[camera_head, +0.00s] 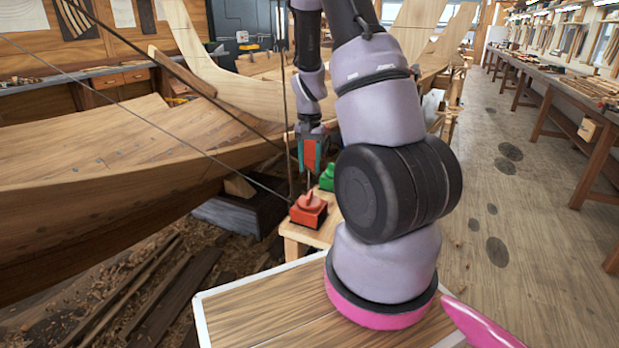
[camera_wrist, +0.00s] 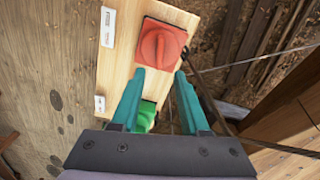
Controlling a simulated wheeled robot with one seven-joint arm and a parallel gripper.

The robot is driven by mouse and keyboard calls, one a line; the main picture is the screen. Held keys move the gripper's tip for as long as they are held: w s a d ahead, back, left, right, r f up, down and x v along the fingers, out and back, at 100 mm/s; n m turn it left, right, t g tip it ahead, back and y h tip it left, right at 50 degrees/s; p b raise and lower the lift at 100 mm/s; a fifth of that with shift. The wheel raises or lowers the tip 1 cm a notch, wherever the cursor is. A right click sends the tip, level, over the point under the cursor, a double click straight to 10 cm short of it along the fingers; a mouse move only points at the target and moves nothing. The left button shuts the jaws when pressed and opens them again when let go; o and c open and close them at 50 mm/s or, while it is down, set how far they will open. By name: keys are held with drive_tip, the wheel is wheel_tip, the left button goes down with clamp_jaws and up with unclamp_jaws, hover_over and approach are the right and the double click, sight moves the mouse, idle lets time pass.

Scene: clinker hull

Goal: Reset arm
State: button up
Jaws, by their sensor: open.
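My gripper (camera_head: 311,168) hangs pointing down above a small wooden stand, with its fingers teal and orange. In the wrist view my gripper (camera_wrist: 159,75) is open, its two teal fingers apart with nothing held between them. A red block with a raised rounded top (camera_head: 308,208) sits on the stand below the gripper. It also shows in the wrist view (camera_wrist: 160,45), just beyond the fingertips and apparently untouched. A green block (camera_head: 327,177) sits behind the red one. In the wrist view the green block (camera_wrist: 147,116) is partly hidden by the gripper.
The wooden stand (camera_head: 297,232) carries both blocks; white labels (camera_wrist: 108,27) lie on it. The planked hull (camera_head: 100,160) fills the left. Dark cables or rods cross near the gripper. A long workbench (camera_head: 560,97) lines the right, with open floor (camera_head: 500,200) before it.

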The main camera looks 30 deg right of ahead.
drive_tip(key=shift+r, duration=0.5)
drive_tip(key=s+a+r+n+t+y, duration=0.1)
drive_tip(key=s+a+r+t, duration=0.2)
drive_tip(key=r, duration=0.7)
drive_tip(key=s+a+r+n+t+y, duration=0.1)
drive_tip(key=s+a+r, duration=0.3)
drive_tip(key=r, duration=0.7)
drive_tip(key=s+a+r+n+t, duration=0.1)
drive_tip(key=s+a+r+t, duration=0.2)
drive_tip(key=s+a+r, duration=0.3)
drive_tip(key=s+r, duration=0.4)
drive_tip(key=s, duration=0.2)
drive_tip(key=shift+s+a+n, duration=0.15)
drive_tip(key=shift+s+n, duration=0.15)
drive_tip(key=shift+s, duration=0.1)
